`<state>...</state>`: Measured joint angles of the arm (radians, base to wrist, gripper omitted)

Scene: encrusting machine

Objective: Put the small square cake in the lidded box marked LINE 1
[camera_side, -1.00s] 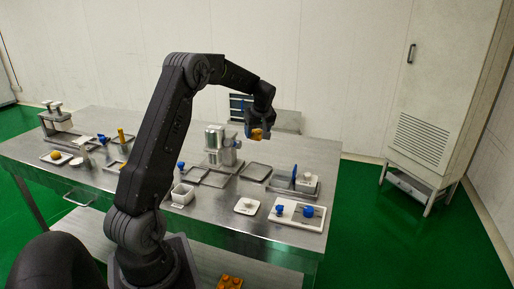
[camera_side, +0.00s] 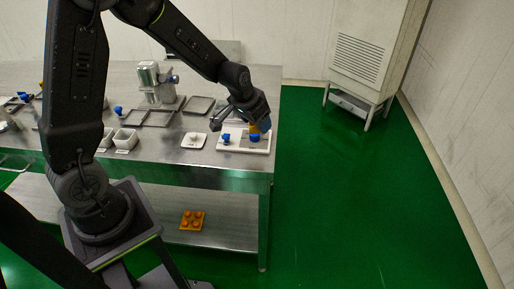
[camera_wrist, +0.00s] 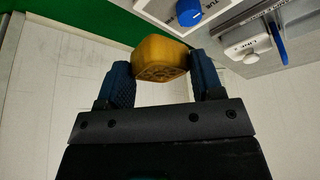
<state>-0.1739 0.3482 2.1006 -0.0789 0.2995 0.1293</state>
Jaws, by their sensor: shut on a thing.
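My gripper (camera_wrist: 160,78) is shut on the small square cake (camera_wrist: 160,56), golden brown with a patterned face, between its two blue fingers. In the side view, my gripper (camera_side: 259,122) is at the right end of the table, and the cake (camera_side: 265,125) is above the white board with blue knobs. A white lidded box (camera_wrist: 249,46) with a round knob shows at upper right in the wrist view. Its label reads LINE; I cannot make out the number.
The white board (camera_side: 240,148) carries blue knobs (camera_side: 226,139). The table edge and green floor are just right of my gripper.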

